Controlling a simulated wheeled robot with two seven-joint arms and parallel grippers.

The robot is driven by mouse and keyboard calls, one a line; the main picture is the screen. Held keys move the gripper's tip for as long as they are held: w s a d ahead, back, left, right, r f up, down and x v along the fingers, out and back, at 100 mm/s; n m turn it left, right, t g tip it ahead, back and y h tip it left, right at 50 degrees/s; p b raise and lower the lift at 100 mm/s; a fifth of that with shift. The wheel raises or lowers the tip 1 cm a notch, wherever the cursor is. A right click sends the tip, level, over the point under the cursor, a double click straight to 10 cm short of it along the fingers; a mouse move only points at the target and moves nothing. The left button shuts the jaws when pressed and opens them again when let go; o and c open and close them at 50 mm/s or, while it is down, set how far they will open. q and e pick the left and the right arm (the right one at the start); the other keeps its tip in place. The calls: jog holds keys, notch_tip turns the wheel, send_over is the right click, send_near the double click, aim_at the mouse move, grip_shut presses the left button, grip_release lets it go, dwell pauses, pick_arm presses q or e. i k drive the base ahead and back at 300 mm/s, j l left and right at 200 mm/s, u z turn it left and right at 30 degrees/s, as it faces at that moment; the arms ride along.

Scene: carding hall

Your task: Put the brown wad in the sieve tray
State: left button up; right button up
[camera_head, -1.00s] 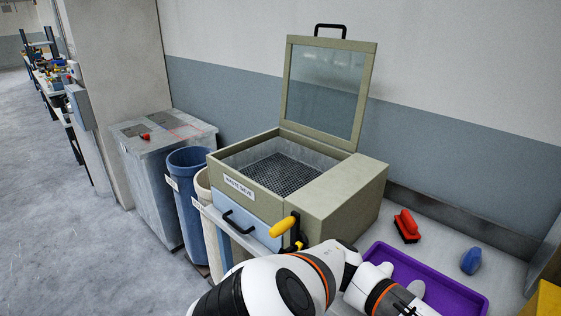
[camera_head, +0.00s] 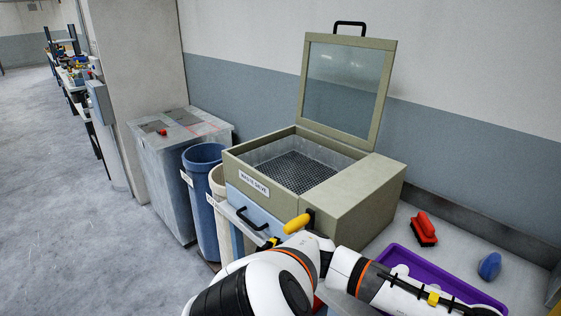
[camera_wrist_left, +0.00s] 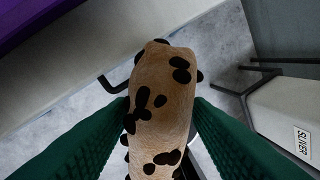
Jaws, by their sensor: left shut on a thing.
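The brown wad (camera_wrist_left: 165,85), tan with black spots, is between the green fingers of my left gripper (camera_wrist_left: 162,105) in the left wrist view. The gripper is shut on it, and the wad's lower end runs out of the picture. In the head view my left arm crosses the lower middle to the right, and neither its gripper nor the wad shows. The sieve tray (camera_head: 298,172) is a dark mesh floor inside the beige waste sieve box (camera_head: 345,203). The box's framed clear lid (camera_head: 344,88) stands open. My right gripper is in neither view.
A purple tray (camera_head: 437,275) with pale lumps lies beside my forearm. A red brush (camera_head: 424,230) and a blue object (camera_head: 489,266) lie on the bench. A yellow-handled lever (camera_head: 297,223) is on the box front. Blue (camera_head: 203,195) and cream bins stand left of it.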

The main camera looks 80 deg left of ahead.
aim_at(289, 180)
jog(key=u, duration=2.1)
jog(key=j+u, duration=0.15)
jog(key=u, duration=0.3)
jog(key=i+j+u, duration=0.1)
jog(key=u, duration=0.4)
jog(key=i+u, duration=0.15)
jog(key=u, duration=0.3)
jog(key=i+j+u, duration=0.1)
jog(key=u, duration=0.4)
jog(key=i+j+z, duration=0.1)
jog(key=i, duration=2)
jog(key=i+z, duration=0.15)
jog(key=z, duration=0.3)
jog(key=i+j+z, duration=0.1)
jog(key=z, duration=0.35)
jog(key=i+j+z, duration=0.1)
jog(key=z, duration=0.3)
jog(key=i+j+z, duration=0.2)
jog(key=z, duration=2.6)
